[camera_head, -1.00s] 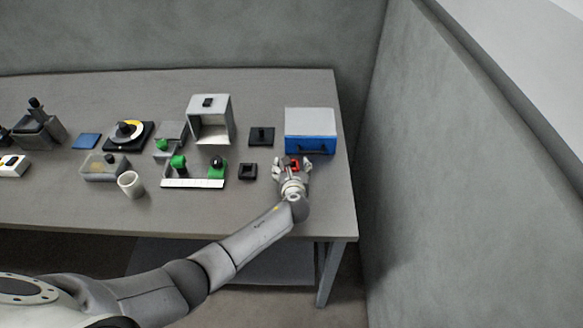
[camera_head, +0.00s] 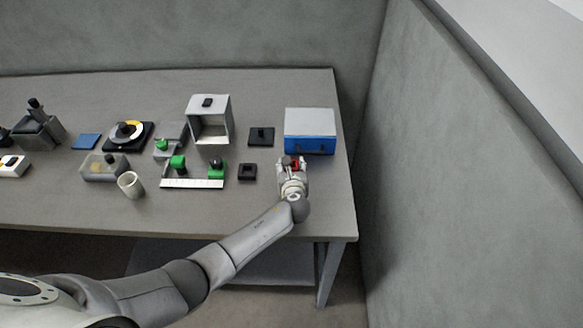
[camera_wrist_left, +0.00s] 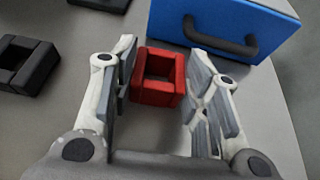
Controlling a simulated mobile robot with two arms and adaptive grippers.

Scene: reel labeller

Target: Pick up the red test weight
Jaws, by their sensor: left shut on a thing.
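The red test weight (camera_wrist_left: 157,78) is a small square red block with a square hollow in its top. It sits between the two fingers of my left gripper (camera_wrist_left: 163,60) in the left wrist view. My left gripper (camera_head: 292,160) is shut on it, in front of the blue drawer box. In the head view only a little red of the weight (camera_head: 295,164) shows between the fingers. Whether it touches the table or is lifted, I cannot tell. My right gripper is not in view.
A grey-topped box with a blue front (camera_head: 310,145) and a dark handle stands just behind the gripper. A black square block (camera_head: 247,172) and a black pad (camera_head: 261,136) lie to the left. The table's right edge is close by.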

